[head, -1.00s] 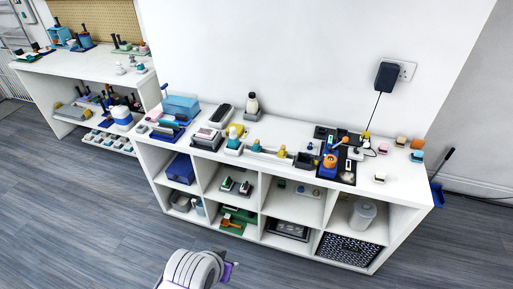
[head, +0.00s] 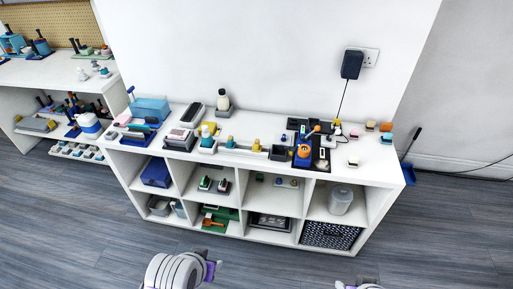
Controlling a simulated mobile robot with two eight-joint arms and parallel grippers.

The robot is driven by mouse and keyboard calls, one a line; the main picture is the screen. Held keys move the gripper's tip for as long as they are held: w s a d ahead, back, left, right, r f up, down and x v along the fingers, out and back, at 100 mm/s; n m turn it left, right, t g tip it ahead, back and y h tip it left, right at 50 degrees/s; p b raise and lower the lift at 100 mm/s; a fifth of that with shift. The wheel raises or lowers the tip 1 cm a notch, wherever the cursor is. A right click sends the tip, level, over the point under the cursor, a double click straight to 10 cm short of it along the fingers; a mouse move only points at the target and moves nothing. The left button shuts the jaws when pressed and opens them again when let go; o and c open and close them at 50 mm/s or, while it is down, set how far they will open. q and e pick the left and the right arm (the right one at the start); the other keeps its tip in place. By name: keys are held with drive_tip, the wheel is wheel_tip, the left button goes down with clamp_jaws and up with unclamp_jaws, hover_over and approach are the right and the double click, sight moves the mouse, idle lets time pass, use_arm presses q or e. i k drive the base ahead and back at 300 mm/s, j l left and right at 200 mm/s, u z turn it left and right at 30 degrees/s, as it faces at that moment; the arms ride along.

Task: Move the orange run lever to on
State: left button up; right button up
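A blue device with orange parts (head: 304,150) stands on a black mat (head: 323,164) toward the right of the white shelf top. A small orange lever (head: 314,129) shows at its top; its setting is too small to tell. My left arm shows at the bottom centre with a purple-edged end (head: 211,270); its fingers are not clear. A small part of my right arm (head: 357,286) shows at the bottom edge. Both are low in front of the shelf, well apart from the device.
The white cube shelf (head: 240,158) stands against the wall. A black plug adapter (head: 352,64) hangs from the wall socket with its cord running down. Blue bins, bottles and small blocks crowd the top. The grey floor in front is clear.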

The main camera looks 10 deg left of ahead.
sight(317, 127)
drive_tip(key=i+l, duration=0.15)
drive_tip(key=i, duration=0.25)
drive_tip(key=i+l, duration=0.15)
drive_tip(key=i, duration=0.2)
drive_tip(key=i+l, duration=0.15)
drive_tip(key=i, duration=0.25)
